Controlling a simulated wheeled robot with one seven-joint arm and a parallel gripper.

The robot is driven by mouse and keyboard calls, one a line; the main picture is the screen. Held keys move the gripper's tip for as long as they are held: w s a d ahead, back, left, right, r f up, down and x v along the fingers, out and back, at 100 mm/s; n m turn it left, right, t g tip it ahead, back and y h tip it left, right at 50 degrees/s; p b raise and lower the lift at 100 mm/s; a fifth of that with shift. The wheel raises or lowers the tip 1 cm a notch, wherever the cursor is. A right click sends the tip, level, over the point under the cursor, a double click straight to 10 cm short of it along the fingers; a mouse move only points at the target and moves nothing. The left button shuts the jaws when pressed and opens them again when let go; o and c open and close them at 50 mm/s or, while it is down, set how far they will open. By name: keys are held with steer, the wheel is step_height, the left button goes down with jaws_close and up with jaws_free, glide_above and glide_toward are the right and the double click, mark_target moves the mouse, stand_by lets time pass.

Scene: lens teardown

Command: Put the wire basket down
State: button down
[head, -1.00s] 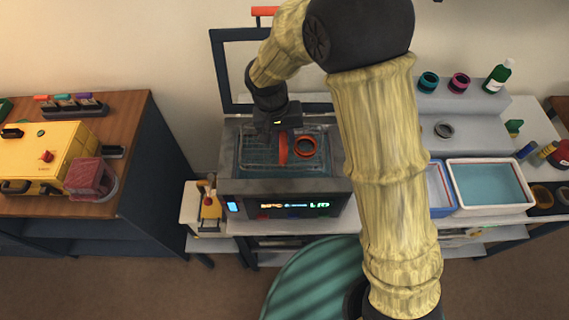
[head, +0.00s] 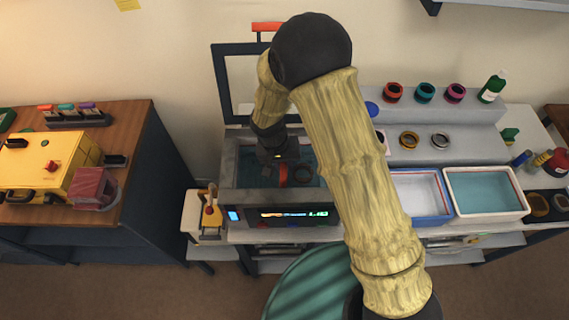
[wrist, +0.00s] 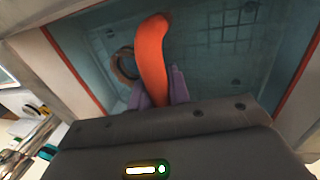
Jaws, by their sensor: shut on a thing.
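The wire basket's orange-red handle (head: 283,175) stands up inside the tank of the grey cleaner (head: 270,196). My gripper (head: 281,163) is shut on this handle, with the arm reaching down from above. In the wrist view the handle (wrist: 152,58) rises between the two purple fingertips (wrist: 160,88). The basket's wire mesh (wrist: 210,45) shows faintly, low in the blue-green tank. A ring (head: 303,174) lies in the basket beside the handle; it also shows in the wrist view (wrist: 124,64). I cannot tell whether the basket touches the tank floor.
The cleaner's raised lid frame (head: 218,85) stands behind the tank. Several rings stand on the grey stepped shelf (head: 400,120). A yellow case (head: 50,160) is on the left cabinet.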

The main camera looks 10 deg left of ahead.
steer(key=shift+f, duration=0.25)
steer(key=c, duration=1.3)
jaws_free()
steer(key=shift+r, duration=0.1)
steer(key=b+v, duration=0.3)
steer(key=v, duration=0.9)
steer(key=shift+d, duration=0.1)
